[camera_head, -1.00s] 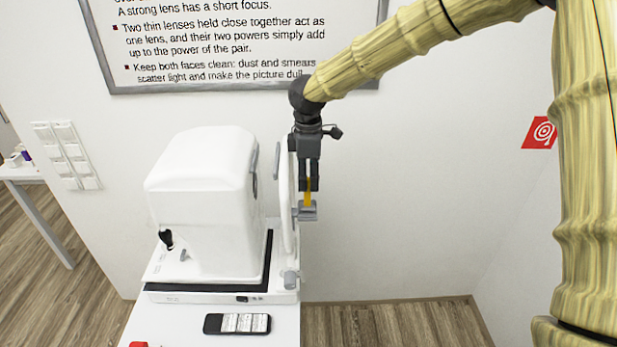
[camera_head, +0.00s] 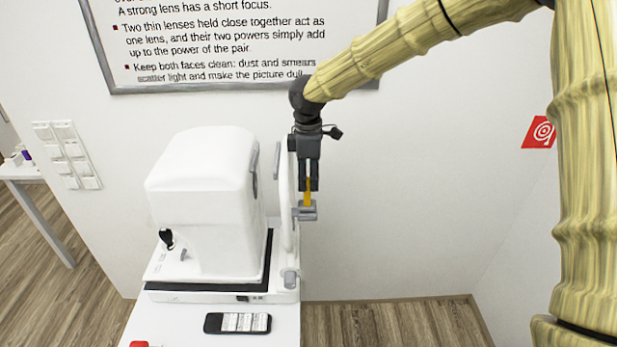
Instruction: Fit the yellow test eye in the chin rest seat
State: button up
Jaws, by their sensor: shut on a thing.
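My gripper (camera_head: 308,185) points down at the right side of the white eye-test machine (camera_head: 205,200). It is shut on the yellow test eye (camera_head: 308,198), which shows as a narrow yellow strip between and just below the fingers. The lower end of the test eye meets the grey chin rest seat (camera_head: 304,214) on the machine's white upright frame (camera_head: 286,205). I cannot tell whether it is inside the seat or only touching it. The fingers hide most of the test eye.
A dark handset with white labels (camera_head: 237,323) lies on the white table (camera_head: 180,325) in front of the machine, with a red thing (camera_head: 139,344) at the bottom edge. A framed text board (camera_head: 230,45) hangs on the wall behind. The space right of the chin rest is free.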

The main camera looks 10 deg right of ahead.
jog(key=shift+f, duration=0.55)
jog(key=o, duration=0.9)
